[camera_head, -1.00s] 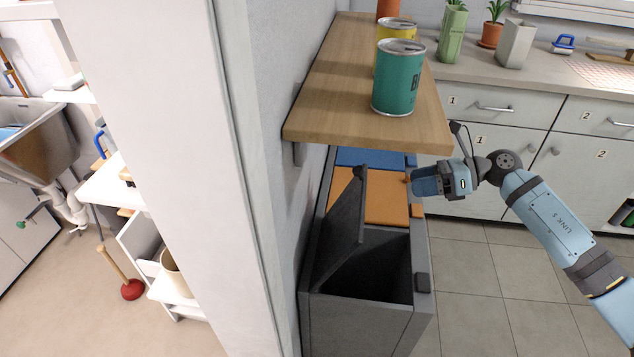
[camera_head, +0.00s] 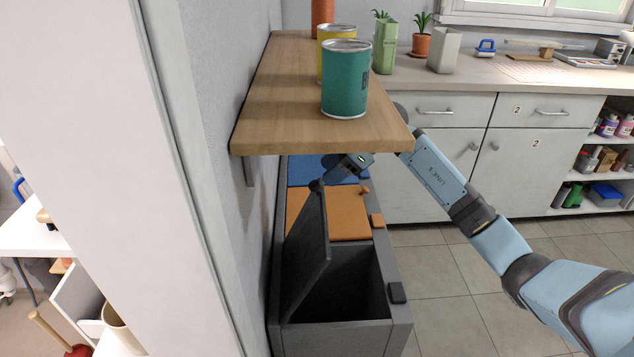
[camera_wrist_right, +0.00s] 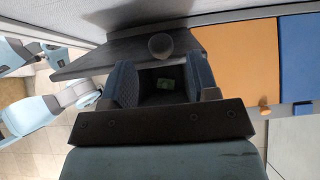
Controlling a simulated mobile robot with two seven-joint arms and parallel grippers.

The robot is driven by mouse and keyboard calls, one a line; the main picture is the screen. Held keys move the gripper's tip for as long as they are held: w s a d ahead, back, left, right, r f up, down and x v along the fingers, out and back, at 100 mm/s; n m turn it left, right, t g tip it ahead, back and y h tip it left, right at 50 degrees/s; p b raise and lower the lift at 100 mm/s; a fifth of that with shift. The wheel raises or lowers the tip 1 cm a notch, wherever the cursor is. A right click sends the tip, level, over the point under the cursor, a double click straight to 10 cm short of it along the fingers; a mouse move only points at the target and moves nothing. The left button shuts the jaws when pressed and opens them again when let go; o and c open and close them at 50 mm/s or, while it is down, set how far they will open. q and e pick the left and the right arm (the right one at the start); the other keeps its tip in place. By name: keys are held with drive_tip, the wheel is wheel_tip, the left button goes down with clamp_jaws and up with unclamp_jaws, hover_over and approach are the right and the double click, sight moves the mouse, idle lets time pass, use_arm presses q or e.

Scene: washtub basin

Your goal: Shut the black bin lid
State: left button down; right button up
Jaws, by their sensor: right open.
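The black bin (camera_head: 345,333) stands against the wall with its dark lid (camera_head: 308,255) raised, tilted back toward the wall. The bin's dark inside is open to view. A round knob (camera_head: 317,186) sits at the lid's upper edge; it also shows in the wrist view (camera_wrist_right: 160,45), just beyond the fingers. My right gripper (camera_head: 328,172) is open, beneath the wooden shelf and close to the knob; contact cannot be told. In the wrist view my right gripper (camera_wrist_right: 163,82) has its two fingers apart, with nothing held. My left gripper is not in view.
A wooden shelf (camera_head: 300,100) overhangs the bins and bears a green can (camera_head: 345,85) and a yellow can (camera_head: 327,45). A shut orange lid (camera_head: 335,212) and a blue lid (camera_head: 305,168) lie behind the black bin. Open floor (camera_head: 450,290) lies to the right.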

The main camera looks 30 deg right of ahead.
sight(318, 182)
drive_tip(key=x, duration=0.5)
drive_tip(key=shift+d, duration=0.1)
drive_tip(key=shift+s+b, duration=0.1)
drive_tip(key=shift+b, duration=0.2)
clamp_jaws()
